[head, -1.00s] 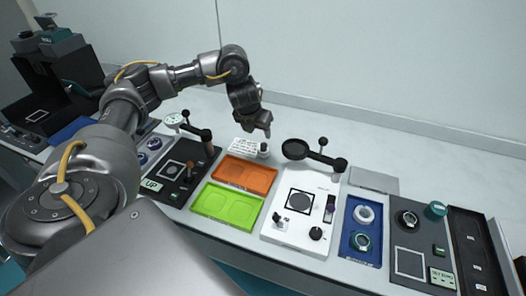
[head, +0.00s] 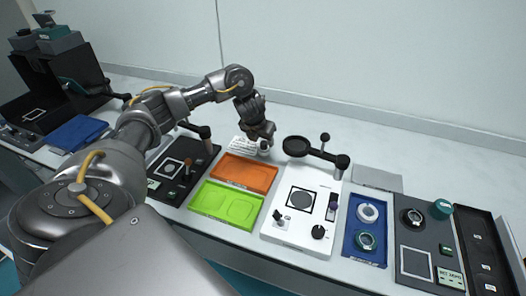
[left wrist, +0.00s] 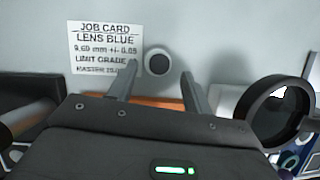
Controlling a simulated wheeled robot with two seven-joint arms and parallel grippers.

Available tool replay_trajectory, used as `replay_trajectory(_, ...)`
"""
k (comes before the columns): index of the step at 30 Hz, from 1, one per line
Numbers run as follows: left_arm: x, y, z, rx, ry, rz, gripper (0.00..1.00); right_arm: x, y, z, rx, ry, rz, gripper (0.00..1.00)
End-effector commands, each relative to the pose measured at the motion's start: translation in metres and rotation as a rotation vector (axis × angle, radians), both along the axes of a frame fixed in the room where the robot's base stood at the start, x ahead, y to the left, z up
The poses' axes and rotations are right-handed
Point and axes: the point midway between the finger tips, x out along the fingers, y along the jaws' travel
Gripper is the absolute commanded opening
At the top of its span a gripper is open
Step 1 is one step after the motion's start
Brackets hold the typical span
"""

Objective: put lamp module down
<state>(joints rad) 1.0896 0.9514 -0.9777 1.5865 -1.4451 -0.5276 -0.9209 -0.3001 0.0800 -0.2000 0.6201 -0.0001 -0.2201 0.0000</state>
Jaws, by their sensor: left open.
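A small white cylinder with a dark round top (head: 264,145) stands on the table behind the orange tray, beside a white job card (head: 242,144). It may be the lamp module; I cannot tell for sure. It also shows in the left wrist view (left wrist: 157,61), between and beyond my fingertips. My left gripper (head: 263,135) is right at it in the head view, partly covering it. In the left wrist view, the gripper's fingers (left wrist: 158,78) are apart with nothing clearly held between them. My right gripper is not in view.
The orange tray (head: 247,157) and green tray (head: 213,212) lie in front. A white station (head: 282,234) with a dark ring arm (head: 295,146) stands right of them, then a blue tray (head: 362,250) with rings. The table behind is clear.

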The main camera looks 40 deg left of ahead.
Motion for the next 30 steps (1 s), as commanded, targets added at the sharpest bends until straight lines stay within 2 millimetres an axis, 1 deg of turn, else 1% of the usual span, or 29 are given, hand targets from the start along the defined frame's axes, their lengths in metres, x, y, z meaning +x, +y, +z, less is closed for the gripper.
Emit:
replay_trajectory(1,0.002,0.002,-0.009,0.000,0.003,0.004,0.50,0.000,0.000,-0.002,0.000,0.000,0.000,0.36)
replay_trajectory(6,0.009,0.003,-0.023,0.000,0.001,0.003,0.50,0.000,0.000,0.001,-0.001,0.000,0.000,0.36)
replay_trajectory(14,0.010,0.003,-0.025,0.000,-0.001,0.001,0.50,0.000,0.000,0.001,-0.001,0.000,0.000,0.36)
replay_trajectory(17,0.010,0.003,-0.025,0.000,-0.001,0.001,0.38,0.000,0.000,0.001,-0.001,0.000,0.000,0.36)
replay_trajectory(25,0.010,0.003,-0.025,0.000,-0.001,0.001,0.03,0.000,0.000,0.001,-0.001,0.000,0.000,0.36)
replay_trajectory(26,0.010,0.003,-0.025,0.001,-0.001,0.001,0.00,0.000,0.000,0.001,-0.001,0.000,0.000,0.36)
replay_trajectory(30,0.010,0.003,-0.024,0.001,0.000,0.001,0.00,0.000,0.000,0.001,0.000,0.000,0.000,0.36)
